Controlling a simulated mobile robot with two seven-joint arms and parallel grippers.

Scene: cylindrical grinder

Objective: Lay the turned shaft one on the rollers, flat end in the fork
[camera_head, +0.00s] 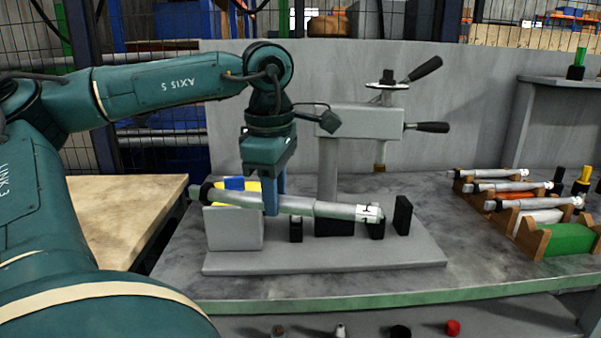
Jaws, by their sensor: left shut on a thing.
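My left gripper (271,208), with blue fingers, points down and is shut on a grey turned shaft (325,208). The shaft lies nearly level, tilting slightly down to the right in the picture. It has a dark ring near its left end and a white, black-marked band near its right end. It is over the fixture's grey base plate (330,257), above a small black support (296,230) and another at the right (375,230). Whether it touches them I cannot tell. Its left end passes over a grey block (233,230). The fork is not clearly visible. My right gripper is out of view.
A grey press-like head (360,122) with black-handled levers stands behind the shaft. A black upright plate (402,215) stands beyond its right end. Several similar shafts (510,186) lie on wooden racks at the right. The bench (480,262) is clear between fixture and racks.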

